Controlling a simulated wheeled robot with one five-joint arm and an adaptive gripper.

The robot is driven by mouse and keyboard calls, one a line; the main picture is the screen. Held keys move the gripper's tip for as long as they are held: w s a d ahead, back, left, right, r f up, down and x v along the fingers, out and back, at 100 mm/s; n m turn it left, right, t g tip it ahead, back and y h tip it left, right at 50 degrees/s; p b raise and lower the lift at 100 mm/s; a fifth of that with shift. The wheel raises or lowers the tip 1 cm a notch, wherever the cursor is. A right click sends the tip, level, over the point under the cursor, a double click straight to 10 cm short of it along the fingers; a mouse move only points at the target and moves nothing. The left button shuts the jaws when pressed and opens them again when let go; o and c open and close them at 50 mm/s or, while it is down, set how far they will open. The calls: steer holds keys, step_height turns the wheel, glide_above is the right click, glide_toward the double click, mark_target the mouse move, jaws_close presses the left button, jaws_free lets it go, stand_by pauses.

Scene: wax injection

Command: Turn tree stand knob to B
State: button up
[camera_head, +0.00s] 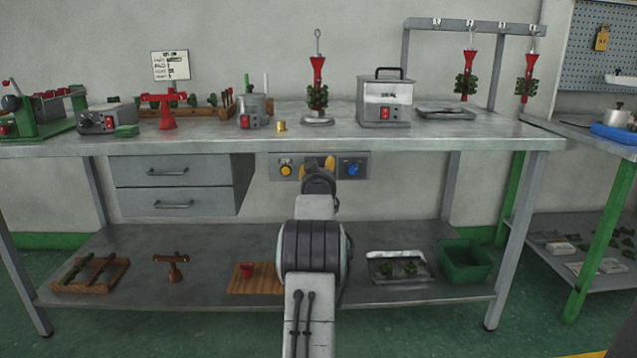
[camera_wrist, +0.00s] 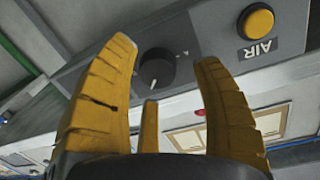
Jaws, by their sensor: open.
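A dark round knob (camera_wrist: 157,70) sits on a grey panel (camera_wrist: 205,35) in the wrist view, with a small pale mark on its lower part. I cannot read any letter beside it. My gripper (camera_wrist: 166,56) is open and empty, its yellow fingertips spread on both sides of the knob, apart from it as far as I can tell. In the head view my gripper (camera_head: 318,163) is in front of the panel (camera_head: 275,166) under the bench edge and hides the knob. A tree stand (camera_head: 318,118) with a red cone and green pieces stands on the bench above.
A yellow button (camera_wrist: 256,22) labelled AIR is beside the knob in the wrist view. The panel also bears a blue control (camera_head: 352,168) to the right. The bench edge (camera_head: 400,143) overhangs just above my gripper; drawers (camera_head: 172,184) are to the left.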

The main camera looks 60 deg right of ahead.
steer(key=v, duration=1.1)
steer(key=shift+r, duration=0.1)
steer(key=w+d+n, duration=0.5)
steer(key=d+n, duration=0.4)
steer(key=d, duration=0.1)
steer(key=shift+w+d+f, duration=0.25)
steer(key=shift+w+f, duration=0.1)
steer(key=shift+f, duration=0.1)
stand_by(0.8)
steer(key=shift+c, duration=0.4)
